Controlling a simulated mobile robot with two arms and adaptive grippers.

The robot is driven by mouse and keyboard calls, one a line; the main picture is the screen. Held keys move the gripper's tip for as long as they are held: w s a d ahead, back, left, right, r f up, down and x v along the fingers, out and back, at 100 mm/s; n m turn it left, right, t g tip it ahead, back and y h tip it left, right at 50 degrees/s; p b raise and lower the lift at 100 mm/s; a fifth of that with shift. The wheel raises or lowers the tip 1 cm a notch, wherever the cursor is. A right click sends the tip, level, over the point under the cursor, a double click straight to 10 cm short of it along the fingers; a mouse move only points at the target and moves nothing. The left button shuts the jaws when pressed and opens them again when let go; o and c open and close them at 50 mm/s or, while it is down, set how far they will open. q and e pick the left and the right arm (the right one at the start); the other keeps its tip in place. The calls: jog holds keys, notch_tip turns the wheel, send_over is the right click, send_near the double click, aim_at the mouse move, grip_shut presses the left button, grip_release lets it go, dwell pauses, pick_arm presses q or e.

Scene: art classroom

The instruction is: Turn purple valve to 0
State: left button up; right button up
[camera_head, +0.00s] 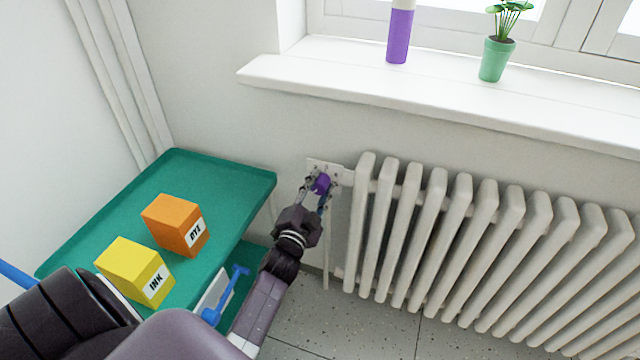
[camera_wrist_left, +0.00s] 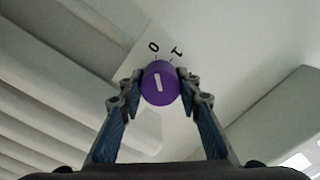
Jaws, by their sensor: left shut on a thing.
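The purple valve (camera_head: 322,184) is on a white plate (camera_head: 332,170) on the wall, at the left end of the radiator. My left gripper (camera_head: 319,187) reaches up to it, with a finger on each side. In the left wrist view the round purple valve (camera_wrist_left: 160,84) sits between the fingertips of my left gripper (camera_wrist_left: 160,87), which is shut on it. A short white mark on its face is nearly upright, leaning slightly right. The digits 0 and 1 are on the plate above it, 0 left and 1 right. My right gripper is not in view.
The white radiator (camera_head: 437,215) stands right of the valve. A green cart (camera_head: 225,185) at left holds an orange box (camera_head: 170,222) and a yellow box (camera_head: 130,262). A windowsill (camera_head: 440,105) above holds a purple bottle (camera_head: 399,38) and a potted plant (camera_head: 495,60).

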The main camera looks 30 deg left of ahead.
pick_arm(q)
jog(key=shift+f, duration=0.1)
dwell(0.4)
jog(key=o, duration=1.2)
jog(key=shift+c, duration=0.2)
jog(key=shift+s, duration=0.1)
jog(key=v, duration=1.2)
